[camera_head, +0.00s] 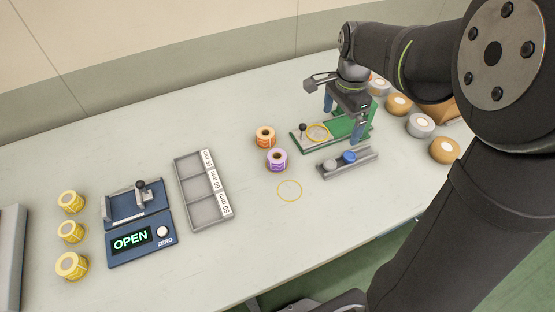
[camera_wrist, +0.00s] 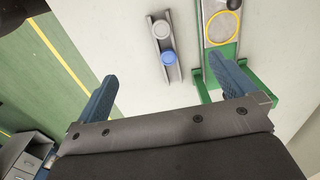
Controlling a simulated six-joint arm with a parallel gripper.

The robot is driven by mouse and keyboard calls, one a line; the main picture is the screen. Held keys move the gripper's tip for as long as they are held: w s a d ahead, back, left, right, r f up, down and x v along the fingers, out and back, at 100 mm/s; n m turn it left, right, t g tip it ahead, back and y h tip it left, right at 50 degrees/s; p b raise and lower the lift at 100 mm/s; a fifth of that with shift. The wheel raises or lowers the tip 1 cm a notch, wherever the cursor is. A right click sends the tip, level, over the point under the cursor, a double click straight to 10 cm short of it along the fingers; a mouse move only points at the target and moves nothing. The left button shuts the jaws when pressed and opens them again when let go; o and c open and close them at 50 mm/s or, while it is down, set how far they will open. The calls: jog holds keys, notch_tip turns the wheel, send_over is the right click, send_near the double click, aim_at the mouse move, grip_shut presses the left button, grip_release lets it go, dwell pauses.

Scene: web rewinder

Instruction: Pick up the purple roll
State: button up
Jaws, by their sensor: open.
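The purple roll (camera_head: 277,160) stands upright on the table in the head view, just in front of an orange roll (camera_head: 265,137). It has a pale label and a dark centre hole. My gripper (camera_head: 343,117) is open and empty, to the right of the purple roll, above the green rewinder (camera_head: 359,128) and the small tray. In the wrist view my gripper's two blue fingers (camera_wrist: 168,85) are spread wide with nothing between them. The purple roll does not show in the wrist view.
A small grey tray (camera_head: 364,166) holds a grey and a blue knob. A yellow ring (camera_head: 290,190) marks the table near the purple roll. A three-slot tray (camera_head: 189,195), a blue device (camera_head: 118,259) reading OPEN and several yellow rolls (camera_head: 71,232) stand left. More rolls (camera_head: 421,125) stand right.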

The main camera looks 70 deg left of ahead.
jog(key=shift+c, duration=0.4)
jog(key=c, duration=0.4)
jog(key=n, duration=1.7)
send_over(277, 156)
jog(key=s, duration=0.1)
notch_tip(277, 156, down, 13)
jog(key=shift+d+f, duration=0.15)
jog(key=f, duration=0.4)
jog(key=shift+w+d+f, duration=0.1)
jog(key=shift+w+d, duration=0.2)
jog(key=shift+f, duration=0.5)
